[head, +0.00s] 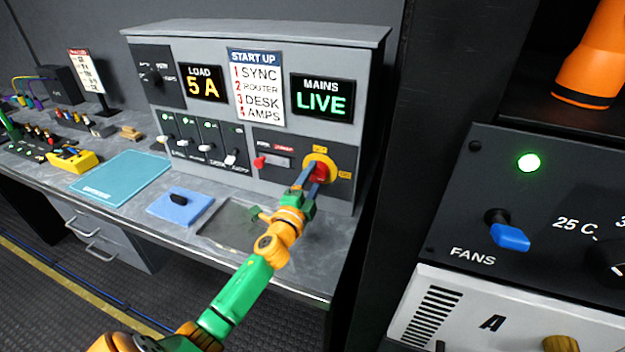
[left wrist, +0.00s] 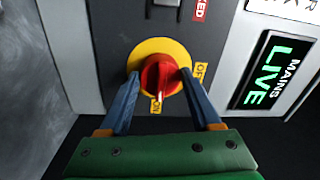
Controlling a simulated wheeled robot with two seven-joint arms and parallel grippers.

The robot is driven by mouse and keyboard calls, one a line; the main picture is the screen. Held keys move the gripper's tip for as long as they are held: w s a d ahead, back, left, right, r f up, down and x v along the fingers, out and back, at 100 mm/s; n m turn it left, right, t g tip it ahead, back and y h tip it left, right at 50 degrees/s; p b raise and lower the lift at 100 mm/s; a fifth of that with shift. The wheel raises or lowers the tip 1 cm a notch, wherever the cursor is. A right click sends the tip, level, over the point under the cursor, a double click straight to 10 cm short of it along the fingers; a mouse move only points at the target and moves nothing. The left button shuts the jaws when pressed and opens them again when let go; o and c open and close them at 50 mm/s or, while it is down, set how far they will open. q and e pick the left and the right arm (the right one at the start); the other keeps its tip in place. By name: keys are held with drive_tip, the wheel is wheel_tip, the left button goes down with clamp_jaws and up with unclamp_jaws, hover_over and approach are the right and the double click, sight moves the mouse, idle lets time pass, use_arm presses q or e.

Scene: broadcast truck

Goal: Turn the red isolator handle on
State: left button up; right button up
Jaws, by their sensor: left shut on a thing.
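The red isolator handle (head: 321,172) sits on a yellow round plate (head: 330,161) at the lower right of the grey panel. In the left wrist view the handle (left wrist: 160,76) shows between my fingertips, and its ridge points to the ON label (left wrist: 156,105). The OFF label (left wrist: 201,75) is off to the side of it. My left gripper (head: 311,173) is shut on the handle, one blue finger on each side. The mains display (head: 322,98) reads LIVE in green. My right gripper is not in view.
A smaller red knob (head: 260,162) and several white-tipped sliders (head: 205,147) are left of the handle. A blue pad (head: 181,205) lies on the desk (head: 290,262) below. A black rack panel with a blue fan knob (head: 510,237) stands close at the right.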

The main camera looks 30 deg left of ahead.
use_arm(q)
drive_tip(key=shift+a+r, duration=0.1)
drive_tip(key=shift+r, duration=0.15)
drive_tip(key=o, duration=1.1)
drive_tip(key=shift+o, duration=1.4)
drive_tip(key=shift+w, duration=0.1)
drive_tip(key=shift+f, duration=0.2)
drive_tip(key=v, duration=0.7)
drive_tip(key=shift+b, duration=0.3)
